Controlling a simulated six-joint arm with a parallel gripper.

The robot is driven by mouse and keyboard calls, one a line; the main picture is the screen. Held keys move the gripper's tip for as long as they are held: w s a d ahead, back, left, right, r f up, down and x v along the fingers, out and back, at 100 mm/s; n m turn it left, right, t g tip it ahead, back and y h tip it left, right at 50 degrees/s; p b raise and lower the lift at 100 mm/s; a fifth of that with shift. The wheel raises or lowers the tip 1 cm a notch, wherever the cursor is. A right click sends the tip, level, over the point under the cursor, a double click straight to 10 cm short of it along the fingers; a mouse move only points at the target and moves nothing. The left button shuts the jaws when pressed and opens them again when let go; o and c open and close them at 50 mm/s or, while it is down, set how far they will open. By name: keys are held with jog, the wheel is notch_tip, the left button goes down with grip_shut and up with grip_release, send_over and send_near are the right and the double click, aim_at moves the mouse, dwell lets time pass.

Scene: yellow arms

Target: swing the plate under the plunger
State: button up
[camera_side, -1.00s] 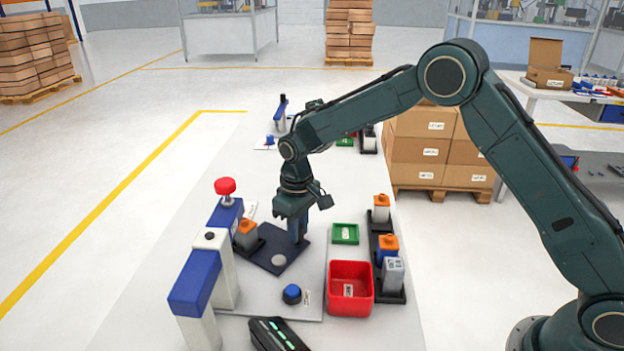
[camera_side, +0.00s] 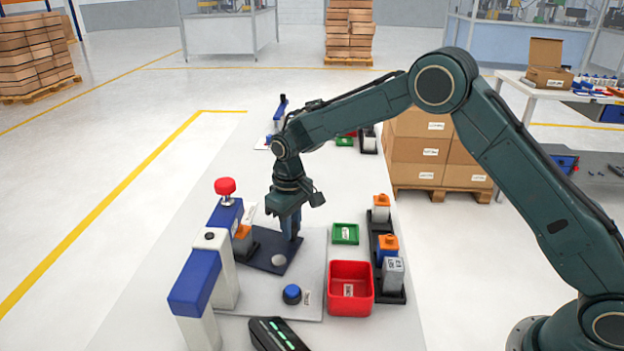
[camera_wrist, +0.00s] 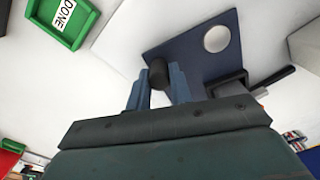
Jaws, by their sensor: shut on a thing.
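The dark blue plate (camera_side: 262,258) lies on the grey base board, with a pale round disc (camera_side: 279,260) on it. It also shows in the wrist view (camera_wrist: 185,52). My gripper (camera_side: 291,236) points down at the plate's far right corner. In the wrist view my gripper (camera_wrist: 160,82) is shut on a black upright knob (camera_wrist: 158,72) at the plate's edge. An orange-topped part (camera_side: 242,232) sits in a dark holder at the plate's left side, partly hidden by the press. The red-knobbed plunger (camera_side: 226,187) stands on a blue press arm (camera_side: 225,213), close beside that part in the picture.
A white post with a blue top (camera_side: 195,282) stands front left. A blue button (camera_side: 292,294), a red bin (camera_side: 350,288), a green tray (camera_side: 345,234) and a dark rack (camera_side: 384,265) with orange-topped and grey parts lie to the right.

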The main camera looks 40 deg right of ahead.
jog(key=shift+w+a, duration=0.1)
jog(key=shift+a, duration=0.05)
jog(key=shift+w+a, duration=0.55)
jog(key=shift+o, duration=0.2)
jog(key=shift+a+f, duration=0.1)
jog(key=shift+a, duration=0.15)
jog(key=shift+o, duration=0.4)
jog(key=shift+w, duration=0.1)
jog(key=o, duration=0.4)
jog(key=shift+o, duration=0.2)
jog(key=shift+d, duration=0.1)
